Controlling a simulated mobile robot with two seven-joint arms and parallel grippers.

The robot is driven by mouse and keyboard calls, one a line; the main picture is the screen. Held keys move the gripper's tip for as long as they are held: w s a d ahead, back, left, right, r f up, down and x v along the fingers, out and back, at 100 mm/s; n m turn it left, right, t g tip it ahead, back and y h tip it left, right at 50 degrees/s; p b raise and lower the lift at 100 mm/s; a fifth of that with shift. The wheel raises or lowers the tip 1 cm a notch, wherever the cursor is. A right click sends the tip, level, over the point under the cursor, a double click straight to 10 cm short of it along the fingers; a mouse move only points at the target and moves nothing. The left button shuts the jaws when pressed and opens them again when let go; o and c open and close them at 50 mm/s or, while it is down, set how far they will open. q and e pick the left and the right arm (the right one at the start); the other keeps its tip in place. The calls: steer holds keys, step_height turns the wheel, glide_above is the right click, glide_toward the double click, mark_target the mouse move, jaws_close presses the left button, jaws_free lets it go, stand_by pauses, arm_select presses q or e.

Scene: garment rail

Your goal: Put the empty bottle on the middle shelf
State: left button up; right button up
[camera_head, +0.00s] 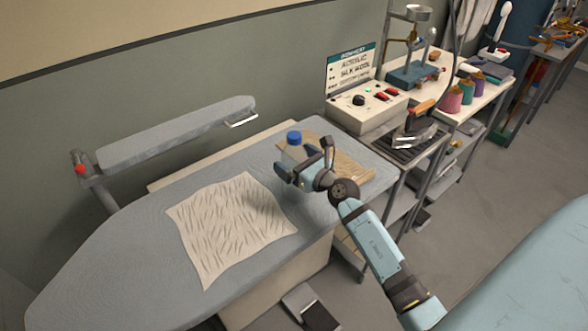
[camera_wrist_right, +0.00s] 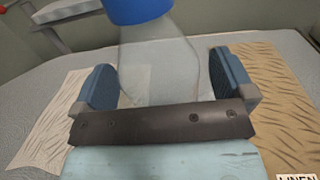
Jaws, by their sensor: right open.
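The clear, see-through bottle (camera_head: 293,152) with a blue cap stands upright on the ironing board (camera_head: 110,245), near its right end. It fills the middle of the right wrist view (camera_wrist_right: 160,62), its blue cap cut off by the top edge. My right gripper (camera_head: 303,166) is open at the bottle, one blue finger on each side (camera_wrist_right: 165,82). In the wrist view, gaps show between the fingers and the bottle. A metal stand right of the board has shelves (camera_head: 395,208) below its top, partly hidden by my right arm; I cannot tell which is the middle one.
A wrinkled cream cloth (camera_head: 228,222) lies left of the gripper, and a brown cloth (camera_head: 350,168) lies by the bottle. A padded sleeve arm (camera_head: 175,130) rises behind. A control box (camera_head: 368,105) and an iron (camera_head: 415,137) stand right. Floor (camera_head: 480,210) is clear at right.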

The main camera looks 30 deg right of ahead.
steer(key=shift+w, duration=0.3)
steer(key=c, duration=1)
steer(key=shift+c, duration=0.2)
steer(key=shift+r, duration=0.15)
